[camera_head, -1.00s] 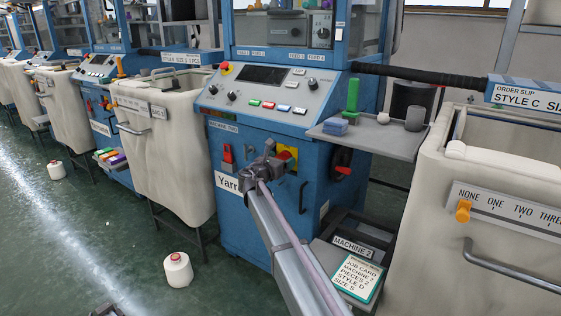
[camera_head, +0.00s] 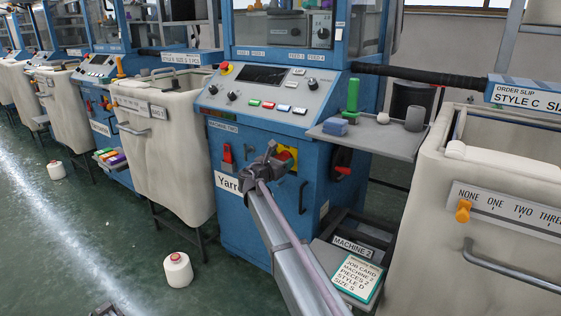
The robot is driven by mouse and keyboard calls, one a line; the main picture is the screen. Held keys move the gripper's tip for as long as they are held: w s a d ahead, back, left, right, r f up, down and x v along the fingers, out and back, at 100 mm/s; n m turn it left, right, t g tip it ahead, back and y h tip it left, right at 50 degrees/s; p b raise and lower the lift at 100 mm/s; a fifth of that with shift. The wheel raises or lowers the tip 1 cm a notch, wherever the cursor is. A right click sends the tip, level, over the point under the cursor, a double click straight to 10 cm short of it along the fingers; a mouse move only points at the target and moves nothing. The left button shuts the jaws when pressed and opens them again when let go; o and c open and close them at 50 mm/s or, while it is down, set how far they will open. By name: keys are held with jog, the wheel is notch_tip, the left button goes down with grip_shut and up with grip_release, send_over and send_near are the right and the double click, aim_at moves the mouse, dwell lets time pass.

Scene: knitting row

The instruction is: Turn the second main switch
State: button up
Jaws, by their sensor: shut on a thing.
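The main switch of machine two shows as a yellow plate with a little red (camera_head: 291,153) on the front of the blue cabinet (camera_head: 240,255). My gripper (camera_head: 266,163) is at the left part of this plate and is shut on the switch's handle. The gripper covers most of the switch, so the handle and its angle are hidden.
A red-handled lever (camera_head: 227,154) is left of my gripper, and a red handle on a black disc (camera_head: 342,168) is to the right. A grey shelf (camera_head: 375,139) juts out above right. Cream bins (camera_head: 170,170) stand beside the cabinet. A yarn cone (camera_head: 178,271) stands on the floor.

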jog(key=m, duration=0.8)
jog(key=shift+s+d+f+m, duration=0.1)
jog(key=shift+m, duration=0.2)
jog(key=m, duration=0.4)
jog(key=shift+f+m, duration=0.1)
jog(key=shift+m, duration=2)
jog(key=o, duration=0.7)
jog(key=shift+c, duration=0.2)
jog(key=v, duration=1)
jog(key=shift+s, duration=0.4)
